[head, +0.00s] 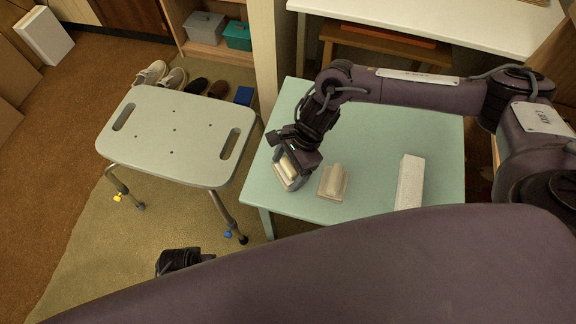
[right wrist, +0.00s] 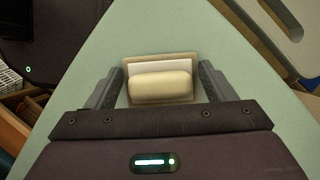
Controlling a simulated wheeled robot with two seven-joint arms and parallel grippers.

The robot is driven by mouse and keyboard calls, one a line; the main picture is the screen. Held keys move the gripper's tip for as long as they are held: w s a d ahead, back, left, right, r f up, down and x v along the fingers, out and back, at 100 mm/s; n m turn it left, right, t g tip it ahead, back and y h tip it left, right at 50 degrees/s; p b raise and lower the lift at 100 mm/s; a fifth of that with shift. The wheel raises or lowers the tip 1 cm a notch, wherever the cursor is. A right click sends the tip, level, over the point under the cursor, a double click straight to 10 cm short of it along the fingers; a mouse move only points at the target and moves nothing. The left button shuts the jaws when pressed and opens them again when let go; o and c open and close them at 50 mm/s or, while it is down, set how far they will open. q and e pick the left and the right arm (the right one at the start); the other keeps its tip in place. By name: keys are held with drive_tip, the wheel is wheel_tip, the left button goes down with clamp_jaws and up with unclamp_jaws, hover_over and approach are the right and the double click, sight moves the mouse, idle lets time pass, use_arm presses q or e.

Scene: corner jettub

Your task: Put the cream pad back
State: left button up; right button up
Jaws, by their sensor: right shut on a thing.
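My right gripper (head: 288,172) is shut on a cream pad (head: 289,167) above the left part of the pale green table (head: 292,104). In the right wrist view the rounded cream pad (right wrist: 160,88) lies between the two fingers, with a white strip and a beige edge behind it. A similar beige piece with a rounded top (head: 333,182) sits on the table just right of the gripper. My left gripper (head: 180,262) shows only as a dark part at the lower left; its fingers cannot be made out.
A white block (head: 409,182) lies on the table's right side. A pale shower stool (head: 178,135) stands left of the table. Shoes (head: 160,76) and a blue box (head: 243,95) are on the floor behind.

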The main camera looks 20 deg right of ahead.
drive_tip(key=o, duration=0.7)
use_arm(q)
drive_tip(key=shift+s+f, duration=0.1)
use_arm(e)
drive_tip(key=shift+o, duration=1.3)
drive_tip(key=shift+r, duration=0.1)
drive_tip(key=shift+d+r, duration=0.15)
drive_tip(key=shift+r, duration=0.2)
use_arm(q)
drive_tip(key=shift+a+f, duration=0.2)
drive_tip(key=shift+f, duration=0.4)
use_arm(e)
drive_tip(key=s+v, duration=0.1)
drive_tip(key=v, duration=1)
drive_tip(key=shift+w, duration=0.5)
